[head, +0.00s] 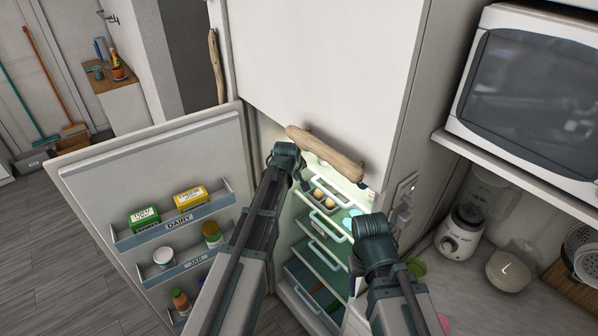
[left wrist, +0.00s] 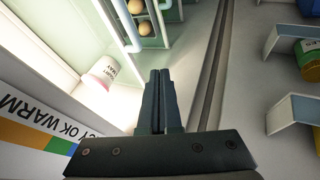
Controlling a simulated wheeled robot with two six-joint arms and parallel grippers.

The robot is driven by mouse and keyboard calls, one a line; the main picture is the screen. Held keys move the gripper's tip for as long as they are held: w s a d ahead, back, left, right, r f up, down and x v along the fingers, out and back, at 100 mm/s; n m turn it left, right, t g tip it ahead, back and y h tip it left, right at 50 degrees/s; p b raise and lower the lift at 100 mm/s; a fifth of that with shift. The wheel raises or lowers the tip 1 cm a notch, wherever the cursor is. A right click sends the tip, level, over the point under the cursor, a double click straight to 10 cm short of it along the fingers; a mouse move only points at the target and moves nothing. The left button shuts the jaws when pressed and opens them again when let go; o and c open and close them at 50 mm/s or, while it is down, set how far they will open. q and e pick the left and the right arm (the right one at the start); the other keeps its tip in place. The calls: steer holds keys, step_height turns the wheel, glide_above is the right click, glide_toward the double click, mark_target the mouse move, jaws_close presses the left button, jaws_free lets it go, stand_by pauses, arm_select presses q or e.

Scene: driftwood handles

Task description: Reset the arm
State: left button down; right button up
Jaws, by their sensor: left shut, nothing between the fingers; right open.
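My left arm reaches up to the open fridge, and its gripper (head: 302,182) is at the top of the opening, just below the driftwood handle (head: 325,153) of the upper door. In the left wrist view the left gripper (left wrist: 161,74) is shut, with nothing between its fingers. My right gripper (head: 356,266) is open, in front of the lower shelves at the opening's right side; its fingers are mostly hidden behind its wrist. The open fridge door (head: 90,180) stands to the left, with labelled bins (head: 180,224).
Eggs (head: 318,194) sit on a fridge shelf; a white cup (left wrist: 103,71) shows near the left gripper. A microwave (head: 530,85) stands on a shelf at right, above a counter with a blender (head: 460,233). Open floor (head: 40,260) lies at left.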

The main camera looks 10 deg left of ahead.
arm_select(q)
steer(key=shift+v, duration=0.8)
arm_select(e)
steer(key=shift+r, duration=0.65)
arm_select(q)
steer(key=shift+f, duration=0.1)
steer(key=s+d+f+m+g+b, duration=0.2)
steer(key=s+d+f+m+b, duration=0.2)
steer(key=s, duration=0.6)
steer(key=s+d+f+m+g+b, duration=0.2)
steer(key=s+d+f+m+b, duration=0.2)
steer(key=s+f, duration=0.4)
steer(key=s+d+f+m+g+y+b, duration=0.1)
steer(key=s+d+f+m+g+b, duration=0.2)
steer(key=s, duration=1.1)
step_height(320, 180, down, 3)
steer(key=d+m+b, duration=0.2)
steer(key=b, duration=0.1)
steer(key=shift+s, duration=0.15)
arm_select(e)
step_height(320, 180, down, 15)
arm_select(q)
steer(key=shift+d+f, duration=0.15)
arm_select(e)
steer(key=shift+d, duration=0.1)
